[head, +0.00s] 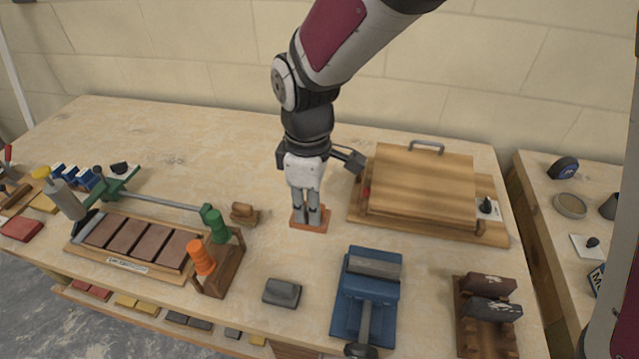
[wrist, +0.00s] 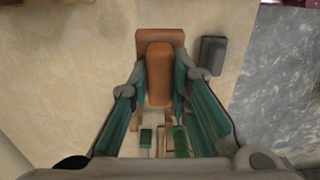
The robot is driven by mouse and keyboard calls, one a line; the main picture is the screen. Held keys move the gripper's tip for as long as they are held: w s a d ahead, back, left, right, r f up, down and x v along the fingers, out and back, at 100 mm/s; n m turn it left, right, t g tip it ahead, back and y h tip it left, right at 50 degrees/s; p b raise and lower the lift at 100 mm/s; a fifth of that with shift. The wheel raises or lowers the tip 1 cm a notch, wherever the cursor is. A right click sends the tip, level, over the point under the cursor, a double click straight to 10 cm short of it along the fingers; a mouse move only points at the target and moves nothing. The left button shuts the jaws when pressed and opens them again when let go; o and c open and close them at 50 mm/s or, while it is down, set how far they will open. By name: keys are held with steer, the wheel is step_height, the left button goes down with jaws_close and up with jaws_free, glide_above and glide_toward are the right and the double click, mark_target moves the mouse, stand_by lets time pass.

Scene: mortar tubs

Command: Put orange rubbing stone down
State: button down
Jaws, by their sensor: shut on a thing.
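The orange rubbing stone (head: 298,225) has a flat orange base with a rounded handle on top. My gripper (head: 314,215) points down over it, its fingers shut on the handle. In the wrist view the stone (wrist: 160,37) lies level between the fingertips of my gripper (wrist: 160,88), which press on both sides of the handle. The base is at or very near the wooden tabletop; I cannot tell whether it touches. The fingers partly hide the handle in the head view.
A wooden box with a metal handle (head: 420,175) stands right of my gripper. A grey rubbing stone (head: 281,292) and a blue clamp-like tool (head: 366,295) are in front. A small brown stone (head: 243,213) and a rack of brown bars (head: 135,240) lie left. The tabletop behind is clear.

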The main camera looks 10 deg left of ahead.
steer(key=a+f+b, duration=0.1)
steer(key=w+a+f+b, duration=0.1)
steer(key=a, duration=0.1)
steer(key=shift+w+f, duration=0.1)
steer(key=shift+f, duration=0.1)
steer(key=shift+a+f, duration=0.2)
steer(key=shift+f, duration=4.8)
steer(key=shift+f, duration=0.1)
steer(key=c, duration=1.5)
jaws_free()
step_height(320, 180, up, 12)
steer(key=shift+r, duration=0.15)
